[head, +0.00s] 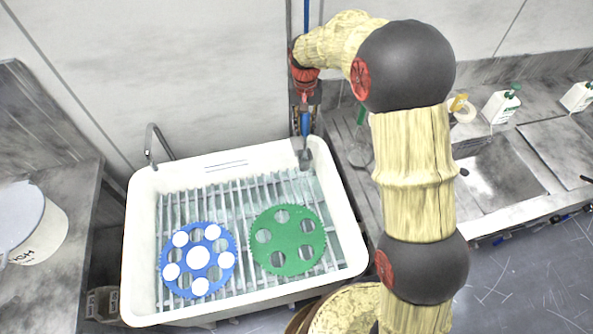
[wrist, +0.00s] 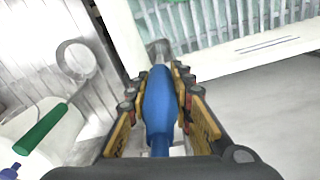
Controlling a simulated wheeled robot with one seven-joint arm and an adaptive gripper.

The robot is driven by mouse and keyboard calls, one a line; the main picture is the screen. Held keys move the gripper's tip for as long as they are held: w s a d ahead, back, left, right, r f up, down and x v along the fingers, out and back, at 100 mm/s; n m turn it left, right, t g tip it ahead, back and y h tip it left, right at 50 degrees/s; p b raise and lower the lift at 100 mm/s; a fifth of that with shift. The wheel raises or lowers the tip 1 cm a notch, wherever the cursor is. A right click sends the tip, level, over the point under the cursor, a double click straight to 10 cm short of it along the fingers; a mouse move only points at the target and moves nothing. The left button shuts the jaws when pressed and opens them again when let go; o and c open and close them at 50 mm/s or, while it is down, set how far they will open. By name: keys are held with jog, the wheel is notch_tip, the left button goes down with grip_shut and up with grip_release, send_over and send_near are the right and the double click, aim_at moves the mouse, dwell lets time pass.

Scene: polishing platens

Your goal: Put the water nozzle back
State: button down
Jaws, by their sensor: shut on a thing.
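The water nozzle (wrist: 158,98) has a blue handle and a grey tip. My gripper (wrist: 155,78) is shut around the blue handle, one finger on each side, in the wrist view. In the head view my gripper (head: 304,118) hangs by the back right corner of the white sink (head: 140,270). There the nozzle's grey tip (head: 305,158) points down at the sink's back rim. A blue hose (head: 306,14) runs up above my gripper. I cannot make out a holder for the nozzle.
A blue disc (head: 227,262) with white rounds and a green disc (head: 290,260) lie on the sink's rack. A thin tap (head: 155,145) stands at the back left. A green-handled tool with a ring (wrist: 42,128) lies to the right of the sink. White bottles (head: 501,105) stand further right.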

aim_at(305, 146)
jog(key=shift+d+f, duration=0.1)
jog(key=shift+f, duration=0.35)
notch_tip(305, 146, down, 9)
jog(key=shift+f+b, duration=0.15)
jog(key=shift+b, duration=0.7)
jog(key=shift+f, duration=0.2)
jog(key=c, duration=1.6)
grip_release()
jog(key=shift+r, duration=0.1)
notch_tip(305, 146, up, 12)
jog(key=shift+r+p, duration=0.2)
jog(key=shift+p, duration=0.8)
